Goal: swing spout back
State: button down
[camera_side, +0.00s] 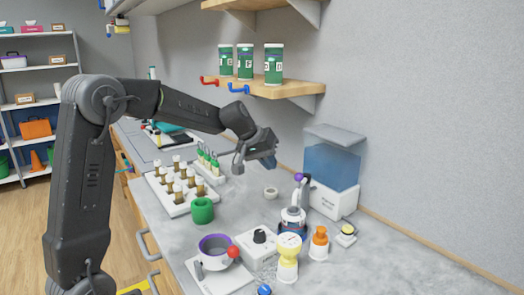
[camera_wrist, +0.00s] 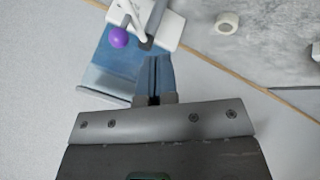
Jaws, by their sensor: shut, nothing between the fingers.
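The water dispenser has a clear blue tank (camera_side: 332,167) on a white base (camera_side: 331,200) by the wall. A short pale spout (camera_side: 304,190) with a purple knob (camera_side: 298,177) stands at its left side, above a blue and white vessel (camera_side: 291,222). In the wrist view the purple knob (camera_wrist: 118,37) shows beside a white body and a grey part, with the blue tank (camera_wrist: 100,75) behind. My gripper (camera_side: 270,160) is left of and above the tank in the side view. Its fingers (camera_wrist: 155,76) are shut and empty, apart from the knob.
A white tape roll (camera_side: 270,192) lies on the counter (camera_side: 245,211). A rack of vials (camera_side: 176,188), a green cup (camera_side: 202,210), a purple-rimmed pot (camera_side: 216,246) and an orange-topped bottle (camera_side: 319,243) crowd the front. A wooden shelf (camera_side: 270,88) holds green canisters above.

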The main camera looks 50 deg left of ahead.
aim_at(296, 176)
jog(key=w+d+f, duration=0.1)
jog(key=w, duration=0.1)
jog(key=w+d+f, duration=0.1)
jog(key=d, duration=0.1)
jog(key=shift+w+d+f, duration=0.15)
jog(key=shift+w+f, duration=0.15)
jog(key=shift+w, duration=0.1)
jog(key=shift+d, duration=0.1)
jog(key=shift+w+d+n+y, duration=0.15)
jog(key=shift+d+n+y, duration=0.2)
jog(key=shift+d+n, duration=0.25)
jog(key=shift+w+d+n+y, duration=0.15)
jog(key=shift+d+n+y, duration=0.25)
jog(key=shift+n, duration=0.2)
jog(key=w+d+n+g+y, duration=0.1)
jog(key=w+d+n+y, duration=0.3)
jog(key=n, duration=0.4)
jog(key=shift+w+d+n+g, duration=0.4)
jog(key=shift+w+d, duration=0.4)
jog(key=shift+w, duration=0.4)
jog(key=shift+y, duration=0.25)
